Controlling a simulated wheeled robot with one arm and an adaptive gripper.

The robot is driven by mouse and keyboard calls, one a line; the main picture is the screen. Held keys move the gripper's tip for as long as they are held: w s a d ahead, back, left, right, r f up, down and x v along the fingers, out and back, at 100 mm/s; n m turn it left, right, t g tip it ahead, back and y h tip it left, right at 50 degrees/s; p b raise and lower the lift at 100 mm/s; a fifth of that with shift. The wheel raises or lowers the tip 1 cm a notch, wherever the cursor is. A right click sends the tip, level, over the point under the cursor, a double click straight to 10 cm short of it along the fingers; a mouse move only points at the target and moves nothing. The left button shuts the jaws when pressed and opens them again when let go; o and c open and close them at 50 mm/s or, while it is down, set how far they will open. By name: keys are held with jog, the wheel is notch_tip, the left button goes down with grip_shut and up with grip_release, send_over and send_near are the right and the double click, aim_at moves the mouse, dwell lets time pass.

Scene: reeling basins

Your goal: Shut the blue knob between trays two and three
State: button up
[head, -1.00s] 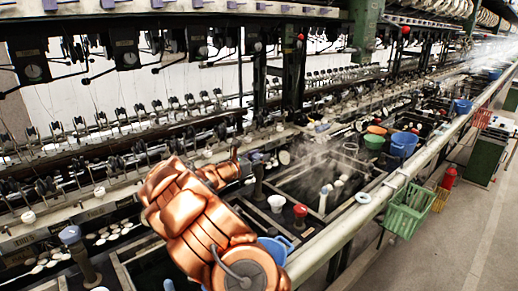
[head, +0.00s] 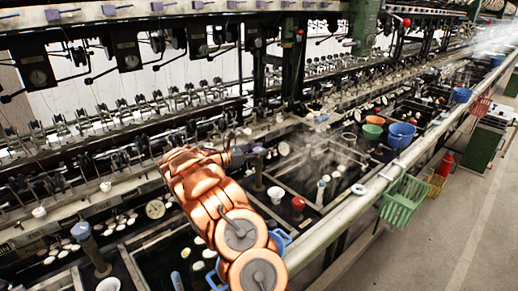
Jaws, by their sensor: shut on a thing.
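The blue knob (head: 258,151) tops a dark upright post between two water-filled trays, near the picture's middle. My copper-coloured arm reaches up from the bottom of the head view. My gripper (head: 243,156) is at the knob's left side and is shut on it; the fingers are small and partly hidden by the arm's wrist. The tray on the left (head: 150,238) holds white cocoons in dark water and is partly covered by my arm. The tray on the right (head: 290,180) has dark water and steam over it.
Another blue knob (head: 80,230) stands on a post at the left. A white cup (head: 275,194) and a red knob (head: 298,204) are near the gripper. A pale rail (head: 335,228) runs along the front, with a green basket (head: 403,200) hanging outside. Reeling machinery fills the back.

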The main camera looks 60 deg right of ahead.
jog(key=shift+r, duration=0.1)
dwell(0.4)
jog(key=o, duration=1.2)
jog(key=shift+c, duration=0.2)
jog(key=shift+a, duration=0.1)
jog(key=v, duration=1.2)
